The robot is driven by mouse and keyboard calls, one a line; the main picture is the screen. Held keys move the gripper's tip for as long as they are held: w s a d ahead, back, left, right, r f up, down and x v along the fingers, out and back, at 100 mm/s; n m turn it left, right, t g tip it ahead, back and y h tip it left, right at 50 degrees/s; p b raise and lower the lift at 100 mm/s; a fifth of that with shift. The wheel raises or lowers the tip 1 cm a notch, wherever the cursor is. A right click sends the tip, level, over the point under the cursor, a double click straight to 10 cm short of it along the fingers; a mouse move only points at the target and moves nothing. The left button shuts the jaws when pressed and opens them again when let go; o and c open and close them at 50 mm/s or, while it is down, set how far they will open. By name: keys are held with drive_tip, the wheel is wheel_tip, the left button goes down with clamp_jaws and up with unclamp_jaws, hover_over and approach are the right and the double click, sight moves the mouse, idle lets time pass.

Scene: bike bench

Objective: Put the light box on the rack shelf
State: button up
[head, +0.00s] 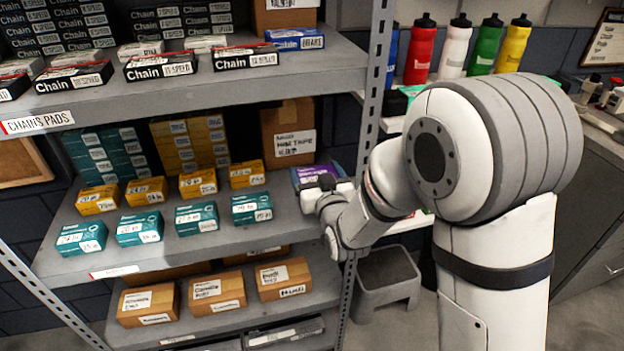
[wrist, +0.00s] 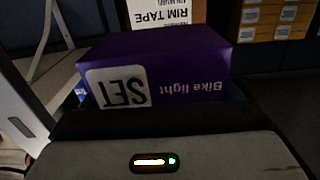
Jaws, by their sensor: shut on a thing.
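The light box is a purple carton (wrist: 190,60) labelled "Bike light SET", upside down in the wrist view. In the head view a purple part of it (head: 318,173) shows behind my gripper (head: 325,190), at the right end of the middle rack shelf (head: 160,235). My gripper is shut on the light box. Its fingertips are mostly hidden in both views. I cannot tell whether the box touches the shelf.
Small teal boxes (head: 251,208) and yellow boxes (head: 247,175) stand in rows to the left. A brown rim tape carton (head: 289,135) stands behind. The perforated rack post (head: 375,80) is close to my arm. Bare shelf lies in front of the light box.

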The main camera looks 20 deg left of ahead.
sight(312, 172)
drive_tip(key=w+a+f, duration=0.2)
drive_tip(key=w, duration=0.1)
drive_tip(key=shift+f, duration=0.2)
wheel_tip(312, 172, down, 3)
drive_tip(key=shift+f+p, duration=0.2)
drive_tip(key=shift+p, duration=0.2)
drive_tip(key=shift+w+f, duration=0.2)
drive_tip(key=shift+f, duration=0.3)
drive_tip(key=shift+f, duration=0.25)
drive_tip(key=o, duration=1.3)
drive_tip(key=shift+r, duration=0.1)
